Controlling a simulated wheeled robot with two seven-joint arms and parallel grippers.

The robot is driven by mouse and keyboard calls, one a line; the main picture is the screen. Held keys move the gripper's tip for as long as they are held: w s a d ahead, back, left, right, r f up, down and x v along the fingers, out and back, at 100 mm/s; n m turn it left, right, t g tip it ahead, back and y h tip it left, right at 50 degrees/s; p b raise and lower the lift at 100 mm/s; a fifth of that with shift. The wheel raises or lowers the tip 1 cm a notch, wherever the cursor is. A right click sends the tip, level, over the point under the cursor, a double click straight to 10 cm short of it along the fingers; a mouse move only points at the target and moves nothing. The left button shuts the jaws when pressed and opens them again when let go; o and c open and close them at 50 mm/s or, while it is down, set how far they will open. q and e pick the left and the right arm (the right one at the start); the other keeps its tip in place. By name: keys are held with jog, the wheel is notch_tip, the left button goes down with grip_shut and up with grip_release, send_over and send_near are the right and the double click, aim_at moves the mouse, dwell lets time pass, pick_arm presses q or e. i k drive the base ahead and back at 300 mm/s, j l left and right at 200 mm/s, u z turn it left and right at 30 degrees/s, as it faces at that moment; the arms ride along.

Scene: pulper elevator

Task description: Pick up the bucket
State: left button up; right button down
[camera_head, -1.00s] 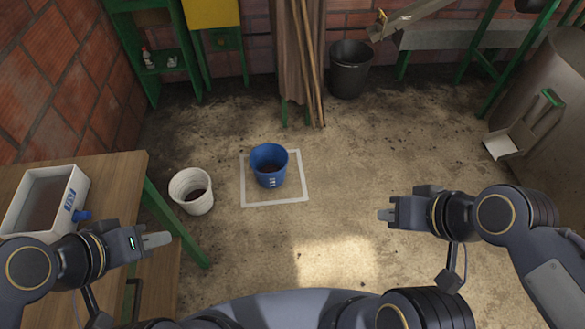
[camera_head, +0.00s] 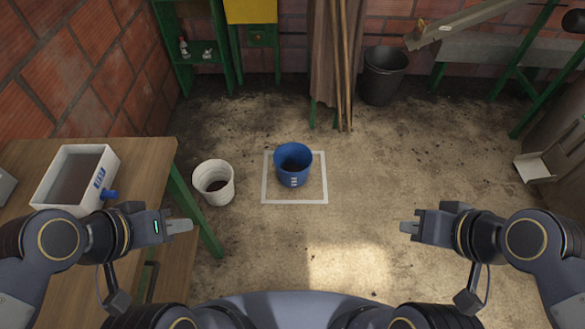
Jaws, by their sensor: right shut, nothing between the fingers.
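A blue bucket (camera_head: 293,166) stands upright on the floor inside a white square outline (camera_head: 295,202). My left gripper (camera_head: 190,226) is below the white bucket in the picture, pointing right, apart from both buckets. Its fingers look close together, but I cannot tell if they are shut. My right gripper (camera_head: 404,227) is shut and empty, to the lower right of the blue bucket, pointing left.
A wooden table (camera_head: 150,165) with a white tray (camera_head: 98,165) stands at the left, its green leg near my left gripper. A black bin (camera_head: 384,77) stands at the back wall, beside leaning poles (camera_head: 340,70). A dustpan (camera_head: 535,167) lies at the right.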

aim_at(292, 161)
jog(key=i+l+u, duration=0.1)
jog(key=u, duration=0.95)
jog(key=i+l+u, duration=0.15)
jog(key=l+u, duration=0.55)
jog(key=l, duration=0.2)
jog(key=l+u, duration=0.5)
jog(key=l, duration=1.45)
